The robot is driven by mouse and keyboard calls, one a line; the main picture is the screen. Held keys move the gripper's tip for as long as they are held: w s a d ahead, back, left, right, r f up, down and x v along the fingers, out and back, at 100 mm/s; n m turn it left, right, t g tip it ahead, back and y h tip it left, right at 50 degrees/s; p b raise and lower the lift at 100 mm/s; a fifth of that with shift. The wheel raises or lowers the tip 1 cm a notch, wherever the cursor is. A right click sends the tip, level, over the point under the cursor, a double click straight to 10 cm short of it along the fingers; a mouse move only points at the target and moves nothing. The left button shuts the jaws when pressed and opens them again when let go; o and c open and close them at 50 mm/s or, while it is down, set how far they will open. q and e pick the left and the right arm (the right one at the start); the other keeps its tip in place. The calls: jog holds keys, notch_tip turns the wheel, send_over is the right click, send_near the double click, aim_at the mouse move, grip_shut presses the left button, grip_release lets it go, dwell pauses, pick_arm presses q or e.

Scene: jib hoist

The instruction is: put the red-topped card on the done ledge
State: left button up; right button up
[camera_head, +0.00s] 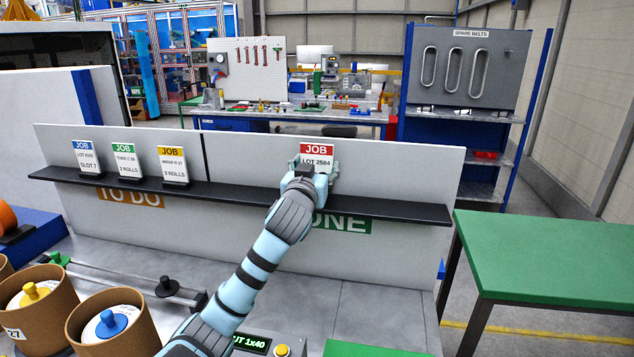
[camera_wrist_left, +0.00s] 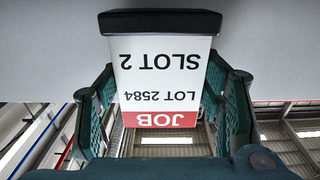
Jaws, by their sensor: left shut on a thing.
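The red-topped card (camera_head: 317,150) reads JOB, LOT 2584 and is upright in front of the grey panel, over the right part of the black ledge (camera_head: 400,208). The green DONE sign (camera_head: 350,224) is below that part. My left gripper (camera_head: 315,170) is shut on the card, with its fingers on both side edges. In the left wrist view the card (camera_wrist_left: 160,75) appears upside down between the fingers (camera_wrist_left: 160,95), with SLOT 2 and a black foot showing. In the head view my gripper hides the foot, so I cannot tell whether it touches the ledge. My right gripper is out of view.
Blue-, green- and yellow-topped cards (camera_head: 87,158) (camera_head: 126,160) (camera_head: 173,165) stand on the ledge's left part, above the TO DO sign (camera_head: 130,198). A dark divider (camera_head: 203,157) separates the parts. The ledge right of my gripper is clear. Brown tubs (camera_head: 110,325) stand at front left.

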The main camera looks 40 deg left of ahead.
pick_arm(q)
notch_tip(320, 180, down, 3)
jog(key=o, duration=1.2)
jog(key=shift+r, duration=0.1)
jog(key=b+v, duration=0.1)
jog(key=v, duration=1.1)
